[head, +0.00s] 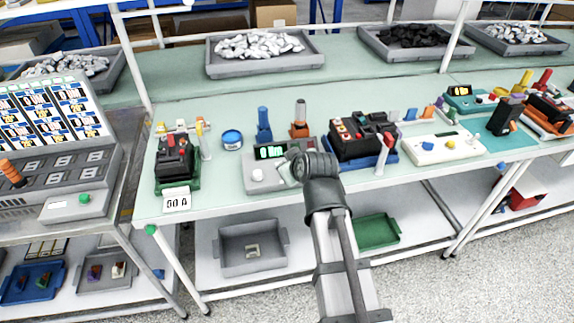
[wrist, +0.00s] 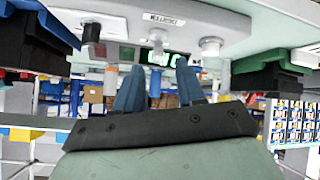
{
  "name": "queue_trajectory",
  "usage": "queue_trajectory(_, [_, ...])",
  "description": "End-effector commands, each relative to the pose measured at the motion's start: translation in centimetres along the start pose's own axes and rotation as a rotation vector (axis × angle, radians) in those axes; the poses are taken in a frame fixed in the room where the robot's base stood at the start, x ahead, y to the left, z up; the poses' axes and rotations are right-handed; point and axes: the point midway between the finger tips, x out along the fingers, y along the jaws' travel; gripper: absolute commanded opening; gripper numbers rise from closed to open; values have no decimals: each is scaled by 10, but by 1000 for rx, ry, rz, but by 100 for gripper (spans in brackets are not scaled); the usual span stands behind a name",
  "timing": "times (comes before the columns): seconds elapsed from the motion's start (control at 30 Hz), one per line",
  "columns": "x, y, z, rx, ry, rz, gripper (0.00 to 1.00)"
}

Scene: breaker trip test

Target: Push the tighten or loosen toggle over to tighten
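The grey torque tester (head: 262,184) stands at the front edge of the bench, with a green lit display (head: 270,152) and a white knob (head: 257,174). My gripper (wrist: 158,66) is over the tester's right part and hides it in the head view. The wrist view is upside down and shows the tester's face (wrist: 240,22) with a small label, too blurred to read surely. A short dark lever (wrist: 91,33), likely the toggle, stands to the left of the label. My two blue fingers are apart with nothing between them, and I see no contact with the lever.
A black breaker on a blue base (head: 362,137) stands just right of the tester. Blue and orange screwdrivers (head: 264,124) stand behind it. A breaker on a green base (head: 175,160) with a "60 A" card (head: 177,199) is at left, beside a blue round tin (head: 232,139).

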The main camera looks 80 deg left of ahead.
Motion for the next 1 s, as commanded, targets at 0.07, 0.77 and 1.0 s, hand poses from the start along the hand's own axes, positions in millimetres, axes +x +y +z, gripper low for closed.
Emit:
queue_trajectory(0.07, [-18,-1,2,0,1,0,39])
queue_trajectory(0.77, [-88,-1,0,0,0,-2,39])
queue_trajectory(1.0, [-87,-1,0,0,0,-2,39])
